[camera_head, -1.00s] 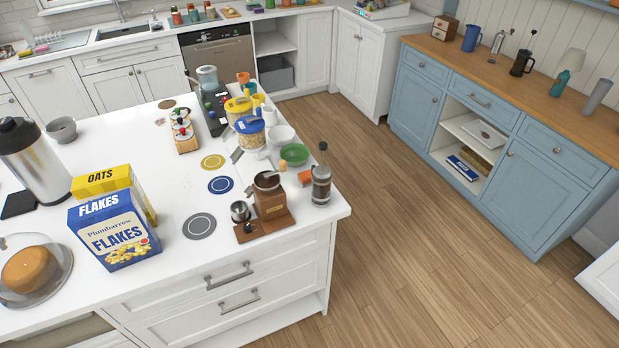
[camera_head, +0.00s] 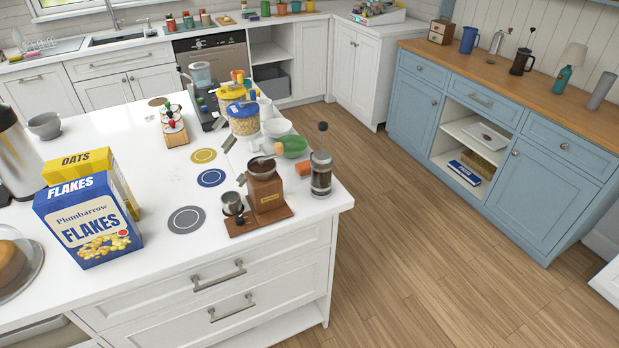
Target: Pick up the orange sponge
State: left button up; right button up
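A small orange block (camera_head: 303,168) lies on the white island counter between the coffee grinder and the French press. It may be the orange sponge, but it is small and I cannot be sure. The French press (camera_head: 321,172) stands right beside it, to its right. The wooden coffee grinder (camera_head: 266,190) stands to its left and nearer. A green bowl (camera_head: 293,147) is just behind it. Neither of my grippers shows in the head view.
The island counter (camera_head: 150,215) also holds cereal boxes (camera_head: 88,222), round coasters (camera_head: 186,220), a yellow-lidded tub and a blue-lidded tub (camera_head: 243,118). Pink and yellow items (camera_head: 20,56) lie by the far sink. The wooden floor (camera_head: 390,270) right of the island is clear.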

aim_at(302, 169)
jog(key=k+j+z, duration=0.1)
jog(key=j+z, duration=0.2)
jog(key=k+j+z, duration=0.25)
jog(key=j, duration=0.2)
jog(key=k+j+z, duration=0.1)
jog(key=j+z, duration=0.2)
